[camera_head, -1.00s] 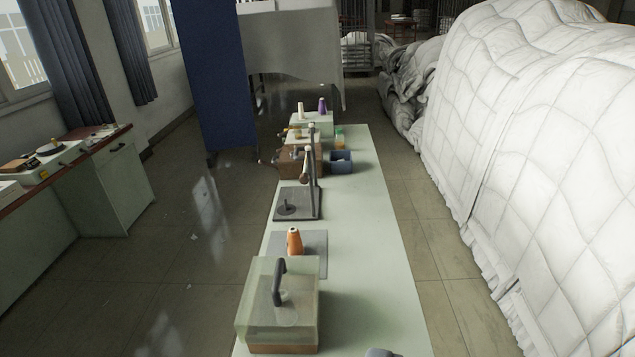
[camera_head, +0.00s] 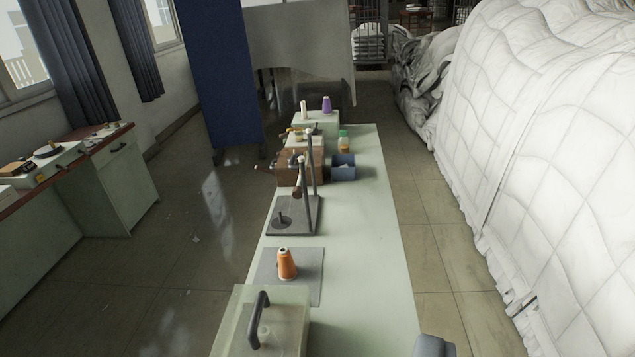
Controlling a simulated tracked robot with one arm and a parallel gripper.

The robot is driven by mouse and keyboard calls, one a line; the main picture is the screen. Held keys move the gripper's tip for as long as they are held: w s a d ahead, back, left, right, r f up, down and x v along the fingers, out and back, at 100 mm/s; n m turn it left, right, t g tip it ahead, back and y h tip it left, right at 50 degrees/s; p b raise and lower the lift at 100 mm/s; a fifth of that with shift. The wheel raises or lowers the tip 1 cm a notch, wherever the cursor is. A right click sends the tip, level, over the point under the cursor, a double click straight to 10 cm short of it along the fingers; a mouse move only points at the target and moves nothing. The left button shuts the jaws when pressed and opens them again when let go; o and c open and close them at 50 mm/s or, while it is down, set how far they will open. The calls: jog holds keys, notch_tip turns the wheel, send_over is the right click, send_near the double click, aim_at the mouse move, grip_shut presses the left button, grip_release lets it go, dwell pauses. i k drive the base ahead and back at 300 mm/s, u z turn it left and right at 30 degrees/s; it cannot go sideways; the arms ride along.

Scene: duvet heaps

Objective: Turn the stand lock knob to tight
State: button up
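A stand with a dark grey flat base (camera_head: 302,219) and thin upright posts (camera_head: 312,175) is on the long pale green table, beyond the orange cone. A small black round piece (camera_head: 282,220) sits on the left of its base, and a small brown piece (camera_head: 296,191) shows by the posts. I cannot tell which part is the lock knob or how tight it is. My gripper's fingers do not show. A grey rounded piece (camera_head: 435,346) enters at the bottom edge; I cannot tell what it is.
On the pale green table (camera_head: 375,255), a pale box with a dark handle (camera_head: 260,320) is nearest, then an orange cone (camera_head: 286,264) on a grey mat. Behind the stand are a brown wooden box (camera_head: 290,170) and a blue container (camera_head: 343,167). White duvets (camera_head: 550,150) heap at right.

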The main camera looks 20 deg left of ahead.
aim_at(296, 192)
jog(key=i, duration=1.2)
jog(key=u, duration=0.1)
